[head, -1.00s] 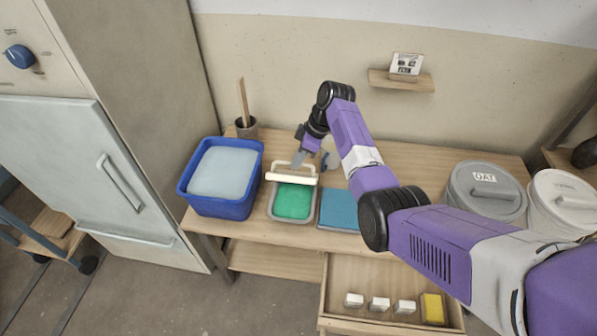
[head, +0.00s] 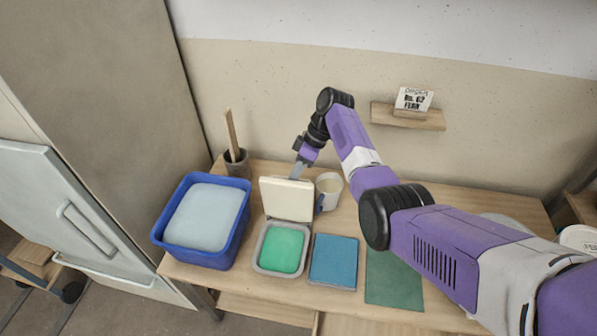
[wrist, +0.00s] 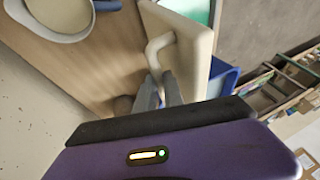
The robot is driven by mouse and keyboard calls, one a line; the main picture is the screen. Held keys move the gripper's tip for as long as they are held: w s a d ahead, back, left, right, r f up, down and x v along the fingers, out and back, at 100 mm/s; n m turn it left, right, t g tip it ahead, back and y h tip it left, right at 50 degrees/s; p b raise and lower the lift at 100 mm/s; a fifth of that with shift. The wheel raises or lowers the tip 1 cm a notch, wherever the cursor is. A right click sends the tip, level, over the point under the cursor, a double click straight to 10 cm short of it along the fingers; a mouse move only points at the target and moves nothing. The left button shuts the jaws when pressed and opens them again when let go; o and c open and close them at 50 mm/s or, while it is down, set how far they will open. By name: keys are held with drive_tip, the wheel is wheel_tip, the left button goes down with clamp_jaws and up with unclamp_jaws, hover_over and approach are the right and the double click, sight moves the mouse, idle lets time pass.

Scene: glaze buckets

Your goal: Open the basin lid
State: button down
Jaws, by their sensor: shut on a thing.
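The basin (head: 258,258) is a small grey tub of green glaze on the table, uncovered at the top. Its cream lid (head: 287,199) stands up steeply at the basin's back edge, its flat face toward the head camera. My gripper (head: 296,172) is behind the lid's top edge. In the wrist view, my gripper's fingers (wrist: 163,90) are shut on the lid's pale bent handle (wrist: 158,50). The lid (wrist: 196,40) shows there edge-on. In the head view the lid hides the handle and fingertips.
A blue tub (head: 239,222) stands close left of the basin. A cup (head: 329,190) is just right of the lid, and a pot with a stick (head: 236,163) is behind left. A blue slab (head: 334,261) and green mat (head: 394,278) lie to the right.

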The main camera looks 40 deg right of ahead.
drive_tip(key=shift+s+d+f, duration=0.1)
drive_tip(key=shift+s+f, duration=0.1)
drive_tip(key=shift+f, duration=0.3)
drive_tip(key=c, duration=1.5)
unclamp_jaws()
drive_tip(key=shift+o, duration=0.2)
drive_tip(key=shift+w+r, duration=0.15)
drive_tip(key=shift+r, duration=0.1)
drive_tip(key=shift+d, duration=0.1)
drive_tip(key=w+b+v, duration=0.1)
drive_tip(key=v, duration=0.6)
drive_tip(key=shift+s+d+r, duration=0.2)
drive_tip(key=shift+s+r, duration=0.1)
drive_tip(key=shift+s, duration=0.1)
